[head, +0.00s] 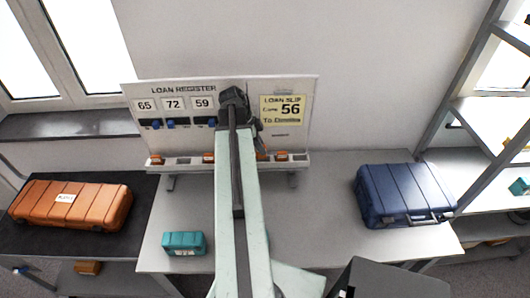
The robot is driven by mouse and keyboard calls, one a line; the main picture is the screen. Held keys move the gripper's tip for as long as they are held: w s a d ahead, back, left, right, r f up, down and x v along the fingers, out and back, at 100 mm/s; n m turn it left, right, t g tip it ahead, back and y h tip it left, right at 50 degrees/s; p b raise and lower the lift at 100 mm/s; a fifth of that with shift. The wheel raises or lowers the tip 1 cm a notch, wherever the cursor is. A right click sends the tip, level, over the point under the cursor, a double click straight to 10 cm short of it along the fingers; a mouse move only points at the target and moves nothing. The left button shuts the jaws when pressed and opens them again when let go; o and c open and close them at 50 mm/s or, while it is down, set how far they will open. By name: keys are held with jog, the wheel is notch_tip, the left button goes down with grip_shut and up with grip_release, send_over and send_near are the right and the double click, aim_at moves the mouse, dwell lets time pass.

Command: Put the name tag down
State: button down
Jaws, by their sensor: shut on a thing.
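My gripper (235,100) is a dark shape at the end of my pale green arm, in front of the white loan register board (310,110). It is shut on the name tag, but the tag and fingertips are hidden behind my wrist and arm. The board's upper row shows plates reading 65 (146,105), 72 (173,104) and 59 (202,103), with blue pieces below them. My gripper covers the board just right of the 59 plate. A yellow loan slip (282,110) reading 56 is at the board's right.
A ledge (185,161) under the board carries several small orange pieces. A teal box (184,243) and a blue case (404,194) stand on the grey table (320,222). An orange case (72,205) lies on the dark bench at left. The table right of my arm has free room.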

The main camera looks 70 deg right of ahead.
aim_at(265, 157)
jog(key=f+b, duration=0.1)
jog(key=f, duration=0.1)
jog(key=f+b, duration=0.2)
jog(key=shift+s, duration=0.2)
jog(key=shift+r, duration=0.3)
jog(key=shift+f, duration=0.25)
jog(key=c, duration=1.4)
grip_release()
jog(key=shift+r, duration=0.1)
jog(key=shift+r, duration=0.25)
jog(key=p+v, duration=1.1)
jog(key=shift+w+r, duration=0.2)
jog(key=shift+r, duration=0.2)
